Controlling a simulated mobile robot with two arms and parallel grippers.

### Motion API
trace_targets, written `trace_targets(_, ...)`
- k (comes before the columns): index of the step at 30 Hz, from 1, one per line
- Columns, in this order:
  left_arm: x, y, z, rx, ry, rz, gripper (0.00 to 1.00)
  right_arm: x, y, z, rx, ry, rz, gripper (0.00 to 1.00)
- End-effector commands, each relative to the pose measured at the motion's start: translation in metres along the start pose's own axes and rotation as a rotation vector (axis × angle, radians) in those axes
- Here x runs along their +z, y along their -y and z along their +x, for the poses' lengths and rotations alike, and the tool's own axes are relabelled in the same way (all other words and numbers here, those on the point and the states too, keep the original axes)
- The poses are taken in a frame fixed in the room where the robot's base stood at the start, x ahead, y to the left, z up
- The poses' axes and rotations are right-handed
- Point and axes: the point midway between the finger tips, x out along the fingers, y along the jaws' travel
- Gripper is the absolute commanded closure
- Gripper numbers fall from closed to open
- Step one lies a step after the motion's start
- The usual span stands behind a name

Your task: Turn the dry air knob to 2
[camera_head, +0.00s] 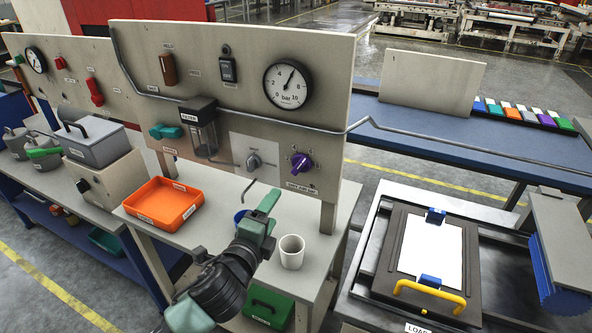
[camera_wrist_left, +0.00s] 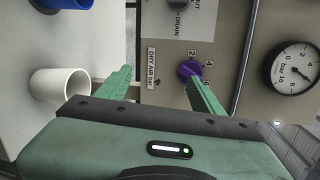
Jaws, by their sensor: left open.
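The purple dry air knob (camera_head: 300,162) is on the upright beige panel, above a "DRY AIR" label, with numbers around it. In the left wrist view the knob (camera_wrist_left: 186,69) lies beyond the tip of the right-hand finger, which partly covers it. I cannot tell which number it points to. My left gripper (camera_head: 262,208) is in front of the panel, below and left of the knob and apart from it. Its green fingers (camera_wrist_left: 158,76) are spread, with nothing held between them. My right gripper is not in view.
A white cup (camera_head: 292,252) and a partly hidden blue cup (camera_head: 240,217) stand close to my left gripper. A grey knob (camera_head: 254,161) is left of the purple one. A pressure gauge (camera_head: 287,85) sits above. An orange tray (camera_head: 164,203) lies left. A metal pipe crosses the panel.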

Motion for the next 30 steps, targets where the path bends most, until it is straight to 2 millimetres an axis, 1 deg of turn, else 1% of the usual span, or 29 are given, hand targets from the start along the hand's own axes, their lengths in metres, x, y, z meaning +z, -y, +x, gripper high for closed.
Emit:
trace_targets(1, -0.001, 0.015, 0.009, -0.049, -0.017, 0.102, 0.33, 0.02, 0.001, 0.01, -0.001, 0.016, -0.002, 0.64)
trace_targets(3, -0.004, 0.029, 0.018, -0.106, -0.039, 0.221, 0.33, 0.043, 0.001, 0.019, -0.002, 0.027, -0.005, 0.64)
trace_targets(6, -0.007, 0.043, 0.025, -0.158, -0.059, 0.337, 0.33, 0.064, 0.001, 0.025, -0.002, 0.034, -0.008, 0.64)
trace_targets(9, -0.01, 0.048, 0.029, -0.182, -0.068, 0.393, 0.33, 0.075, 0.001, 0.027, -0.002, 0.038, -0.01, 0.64)
trace_targets(11, -0.01, 0.05, 0.032, -0.187, -0.069, 0.403, 0.33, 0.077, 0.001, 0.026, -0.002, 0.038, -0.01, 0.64)
trace_targets(14, -0.011, 0.054, 0.043, -0.188, -0.069, 0.403, 0.33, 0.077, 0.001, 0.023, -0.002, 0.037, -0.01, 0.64)
trace_targets(21, -0.015, 0.06, 0.081, -0.186, -0.068, 0.4, 0.33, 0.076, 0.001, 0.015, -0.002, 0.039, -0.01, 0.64)
trace_targets(24, -0.016, 0.061, 0.093, -0.186, -0.067, 0.4, 0.33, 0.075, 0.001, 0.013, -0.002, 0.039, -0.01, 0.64)
trace_targets(27, -0.018, 0.062, 0.101, -0.186, -0.069, 0.399, 0.33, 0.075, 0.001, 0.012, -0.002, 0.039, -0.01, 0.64)
trace_targets(30, -0.018, 0.062, 0.104, -0.185, -0.069, 0.399, 0.33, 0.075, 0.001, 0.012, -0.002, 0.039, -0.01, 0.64)
